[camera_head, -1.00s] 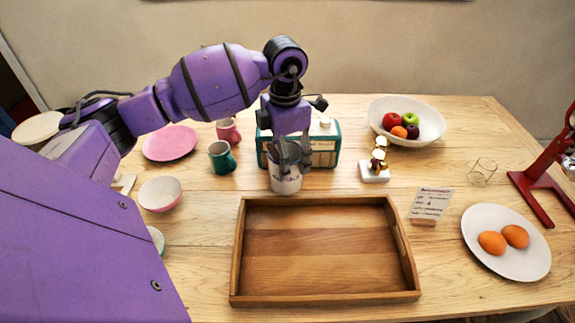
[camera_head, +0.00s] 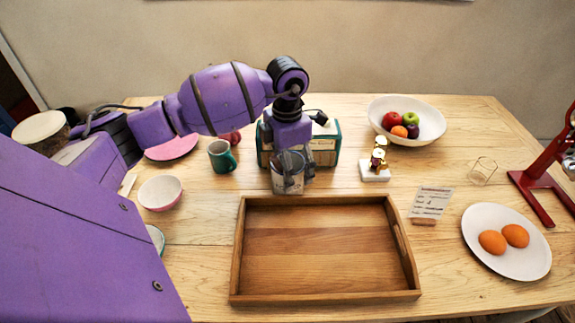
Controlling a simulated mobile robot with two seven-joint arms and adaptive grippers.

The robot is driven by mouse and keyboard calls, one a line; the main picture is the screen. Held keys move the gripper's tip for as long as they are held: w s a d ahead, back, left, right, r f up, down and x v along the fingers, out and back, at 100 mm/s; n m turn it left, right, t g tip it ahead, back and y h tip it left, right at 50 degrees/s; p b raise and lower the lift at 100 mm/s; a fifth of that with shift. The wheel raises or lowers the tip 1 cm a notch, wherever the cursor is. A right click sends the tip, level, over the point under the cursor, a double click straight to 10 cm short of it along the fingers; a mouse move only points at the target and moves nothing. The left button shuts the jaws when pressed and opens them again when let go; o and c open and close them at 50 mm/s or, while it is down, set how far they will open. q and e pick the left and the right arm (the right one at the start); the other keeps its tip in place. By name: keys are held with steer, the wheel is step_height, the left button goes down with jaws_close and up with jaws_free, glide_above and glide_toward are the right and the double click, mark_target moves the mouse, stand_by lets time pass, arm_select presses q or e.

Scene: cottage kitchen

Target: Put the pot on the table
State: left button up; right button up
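A small whitish pot (camera_head: 287,186) with dark lettering stands upright on the wooden table (camera_head: 205,250), just behind the wooden tray. My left gripper (camera_head: 292,172) points down at the pot from above, with its fingers low at the pot's rim and sides. The fingers overlap the pot in the picture and hide part of it. I cannot tell whether they are closed on it. My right gripper is out of view.
The empty wooden tray (camera_head: 325,292) lies in front. A fruit bowl (camera_head: 432,128) and egg plate (camera_head: 510,262) are farther right.

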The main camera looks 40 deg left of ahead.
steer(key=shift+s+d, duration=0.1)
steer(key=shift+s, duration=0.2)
arm_select(q)
steer(key=shift+r, duration=0.35)
step_height(320, 180, up, 12)
steer(key=shift+f, duration=0.2)
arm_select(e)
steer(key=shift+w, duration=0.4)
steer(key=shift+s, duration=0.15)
